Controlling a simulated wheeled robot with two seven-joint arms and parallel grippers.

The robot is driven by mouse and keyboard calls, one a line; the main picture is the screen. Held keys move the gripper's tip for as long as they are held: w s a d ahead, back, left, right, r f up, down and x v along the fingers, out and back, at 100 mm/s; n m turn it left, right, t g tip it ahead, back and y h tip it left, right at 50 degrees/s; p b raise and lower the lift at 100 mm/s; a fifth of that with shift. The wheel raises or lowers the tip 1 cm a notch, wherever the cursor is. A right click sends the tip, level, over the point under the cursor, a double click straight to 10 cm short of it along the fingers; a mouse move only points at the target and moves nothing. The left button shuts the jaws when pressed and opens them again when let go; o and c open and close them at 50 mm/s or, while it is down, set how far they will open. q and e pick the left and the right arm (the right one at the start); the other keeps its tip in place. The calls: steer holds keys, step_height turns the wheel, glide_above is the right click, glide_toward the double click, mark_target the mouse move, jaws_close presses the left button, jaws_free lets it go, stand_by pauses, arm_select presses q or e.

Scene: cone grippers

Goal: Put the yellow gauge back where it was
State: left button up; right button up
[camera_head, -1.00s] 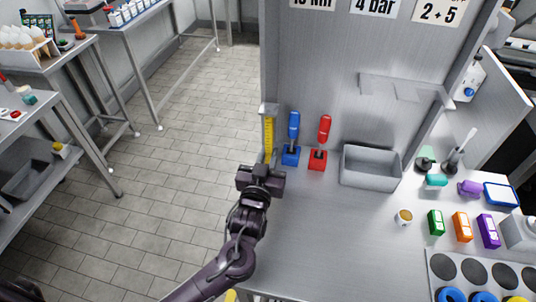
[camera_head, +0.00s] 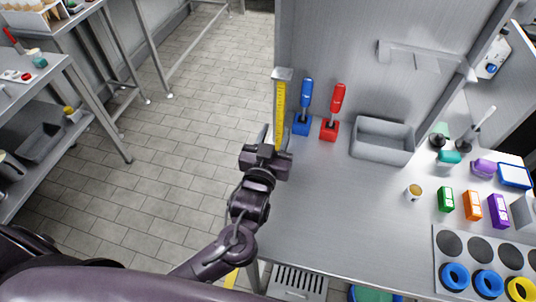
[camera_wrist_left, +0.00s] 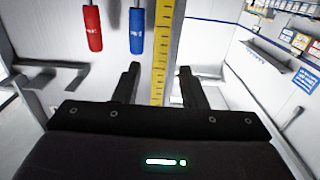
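The yellow gauge (camera_head: 280,105) is a long, upright ruler-like strip with dark marks and a grey cap. It stands at the left edge of the grey back panel, beside the blue-handled tool. Its lower end is hidden behind my left gripper (camera_head: 271,137). In the left wrist view the gauge (camera_wrist_left: 160,60) shows between the two fingers of my left gripper (camera_wrist_left: 160,88), with a gap on each side. The fingers are apart and do not appear to press on it. My right gripper is in neither view.
A blue-handled tool (camera_head: 305,98) and a red-handled tool (camera_head: 336,104) stand right of the gauge. A grey bin (camera_head: 382,140) is beyond them. The counter's front middle (camera_head: 340,215) is clear.

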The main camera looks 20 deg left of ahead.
arm_select(q)
steer(key=s+b, duration=0.1)
steer(key=s, duration=0.6)
steer(key=shift+s, duration=0.4)
